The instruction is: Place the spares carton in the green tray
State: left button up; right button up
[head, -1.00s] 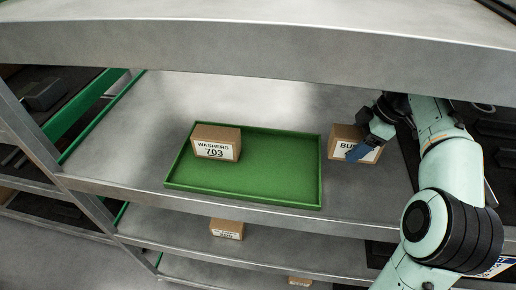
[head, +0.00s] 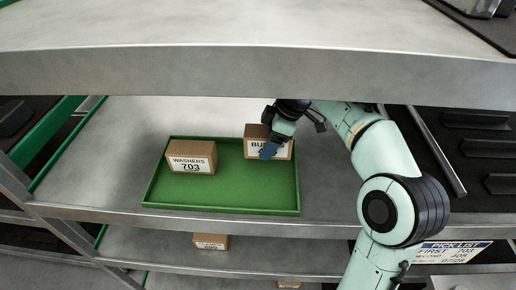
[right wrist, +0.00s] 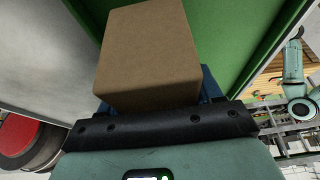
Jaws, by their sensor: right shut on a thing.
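A brown carton with a white label starting "BU" (head: 254,143) is in my right gripper (head: 270,149), over the back right part of the green tray (head: 220,206). The right wrist view shows the carton (right wrist: 150,55) between the blue fingers, with green tray surface behind it. I cannot tell whether the carton touches the tray floor. A second carton labelled "WASHERS 703" (head: 191,158) sits in the left part of the tray, apart from the held one. My left gripper is not in view.
The tray stands on a grey metal shelf (head: 120,135), with another shelf (head: 240,70) close above. A lower shelf holds a small carton (head: 210,242). A pick list sign (head: 452,250) reads "FIRST 703, SECOND 405". Tray room is free at front right.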

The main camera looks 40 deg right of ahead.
aim_at(259, 152)
jog(key=shift+w+a+r, duration=0.15)
jog(key=shift+w+a, duration=0.55)
jog(key=shift+a, duration=0.3)
notch_tip(259, 152, down, 3)
jog(key=shift+w+f, duration=0.15)
jog(key=shift+f, duration=0.25)
jog(key=shift+s, duration=0.25)
jog(key=shift+w+f, duration=0.2)
jog(key=shift+f, duration=0.05)
jog(key=o, duration=1.3)
jog(key=shift+s+r, duration=0.1)
jog(key=shift+s, duration=0.05)
